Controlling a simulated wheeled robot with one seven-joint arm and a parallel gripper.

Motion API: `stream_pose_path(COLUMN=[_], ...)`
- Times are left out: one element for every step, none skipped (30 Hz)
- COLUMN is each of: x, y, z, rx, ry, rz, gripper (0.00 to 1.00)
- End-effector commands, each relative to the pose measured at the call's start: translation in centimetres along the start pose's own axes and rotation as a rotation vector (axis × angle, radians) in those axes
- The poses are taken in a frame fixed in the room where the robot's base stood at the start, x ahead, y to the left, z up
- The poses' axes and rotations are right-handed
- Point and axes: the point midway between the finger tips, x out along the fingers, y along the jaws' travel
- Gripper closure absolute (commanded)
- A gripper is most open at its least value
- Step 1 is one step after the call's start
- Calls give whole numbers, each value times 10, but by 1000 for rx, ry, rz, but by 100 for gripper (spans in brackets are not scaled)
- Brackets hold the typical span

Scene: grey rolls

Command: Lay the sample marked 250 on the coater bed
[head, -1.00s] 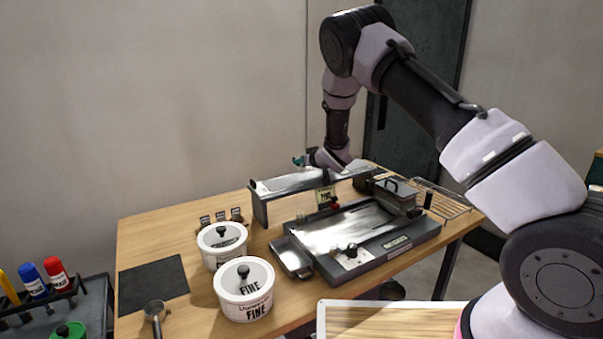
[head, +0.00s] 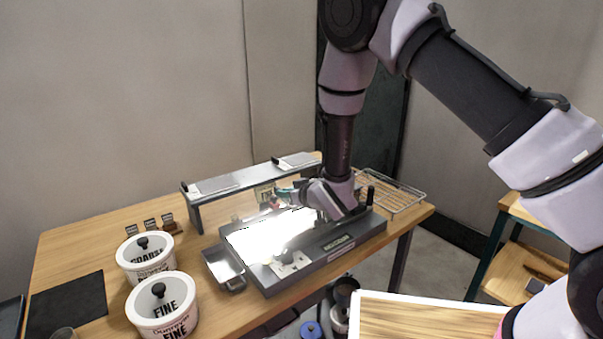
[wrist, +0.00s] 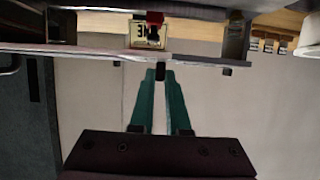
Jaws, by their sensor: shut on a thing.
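The coater (head: 345,240) is a dark frame on the wooden table, and its bed shows a bright white glare. My gripper (head: 283,191) is over its back edge, in front of the raised shelf. In the wrist view my teal fingers (wrist: 160,80) are close together, with a small dark tab (wrist: 160,72) between their tips. A thin pale edge runs across just beyond them. The tab seems to belong to a sample sheet, but its outline and mark cannot be read. I cannot tell whether the sheet touches the bed. Silver sheets (head: 214,184) lie on the shelf.
White tubs marked COARSE (head: 146,262) and FINE (head: 163,310) stand at left, beside a metal tray (head: 224,266). A wire rack (head: 395,193) is at right.

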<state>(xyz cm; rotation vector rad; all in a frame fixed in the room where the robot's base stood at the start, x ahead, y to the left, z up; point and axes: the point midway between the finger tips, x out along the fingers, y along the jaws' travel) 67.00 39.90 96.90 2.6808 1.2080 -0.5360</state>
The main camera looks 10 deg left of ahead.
Motion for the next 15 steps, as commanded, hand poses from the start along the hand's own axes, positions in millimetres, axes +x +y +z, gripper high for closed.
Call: stream_pose_path(x=[-3,-4,-5,-6,-6,-6,-6,-6,-6,-6,-6,-6,-6,-6,-6], y=[-8,-10,-12,-13,-13,-13,-13,-13,-13,-13,-13,-13,-12,-12,-12], z=[3,4,5,6,6,6,6,6,6,6,6,6,6,6,6], rx=[-6,-9,-11,-12,-12,-12,-12,-12,-12,-12,-12,-12,-11,-11,-9], ry=[0,0,-1,-1,-1,-1,-1,-1,-1,-1,-1,-1,-1,-1,-1], rz=[-6,-8,-9,-9,-9,-9,-9,-9,-9,-9,-9,-8,-8,-8,-7], gripper=[100,100,100,100,100,100,100,100,100,100,100,100,100,100,100])
